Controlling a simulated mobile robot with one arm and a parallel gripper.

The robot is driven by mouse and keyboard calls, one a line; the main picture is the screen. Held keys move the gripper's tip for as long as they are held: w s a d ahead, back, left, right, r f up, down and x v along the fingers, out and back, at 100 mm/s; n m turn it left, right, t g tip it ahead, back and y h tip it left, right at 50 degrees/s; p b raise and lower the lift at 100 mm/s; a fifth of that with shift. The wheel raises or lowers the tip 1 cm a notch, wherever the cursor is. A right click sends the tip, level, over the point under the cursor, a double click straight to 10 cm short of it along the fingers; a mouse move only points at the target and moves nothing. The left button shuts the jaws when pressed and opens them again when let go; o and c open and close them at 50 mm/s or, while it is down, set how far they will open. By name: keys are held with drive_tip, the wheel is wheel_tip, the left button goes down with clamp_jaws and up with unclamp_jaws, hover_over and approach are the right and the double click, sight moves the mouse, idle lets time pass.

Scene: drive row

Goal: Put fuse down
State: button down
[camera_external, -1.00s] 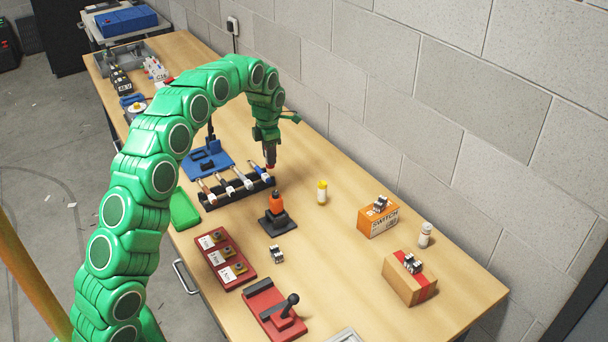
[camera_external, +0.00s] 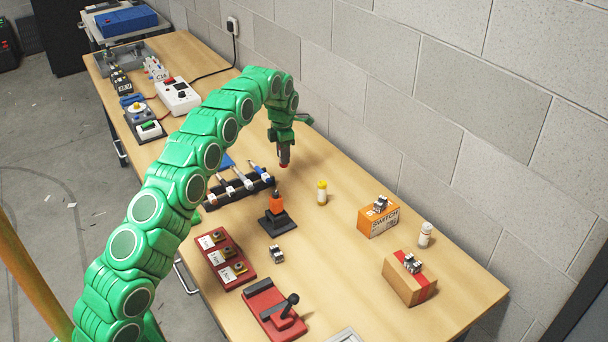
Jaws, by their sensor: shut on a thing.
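My gripper (camera_external: 284,162) hangs pointing down above the bench, at the right end of the black rack. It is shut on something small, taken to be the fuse. The jaws hide most of it, so its shape does not show clearly; only dark and reddish parts are visible at the tip. The gripper appears to be above the wooden bench top (camera_external: 350,270), but its exact height cannot be told.
The black rack (camera_external: 212,203) with several pen-like tools lies left of the gripper. Bare wood lies right of the gripper, before the wall.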

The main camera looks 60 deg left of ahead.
drive_tip(key=shift+w+a+f, duration=0.25)
drive_tip(key=shift+w+f, duration=0.2)
drive_tip(key=shift+f, duration=0.2)
drive_tip(key=shift+w+a+f, duration=0.25)
drive_tip(key=shift+w+f, duration=0.2)
drive_tip(key=shift+f, duration=0.2)
drive_tip(key=shift+w+f, duration=0.1)
drive_tip(key=shift+w+a+f, duration=0.15)
drive_tip(key=shift+w+f, duration=0.05)
drive_tip(key=shift+f, duration=1.65)
drive_tip(key=shift+f, duration=0.1)
drive_tip(key=c, duration=0.8)
unclamp_jaws()
wheel_tip(320, 180, up, 12)
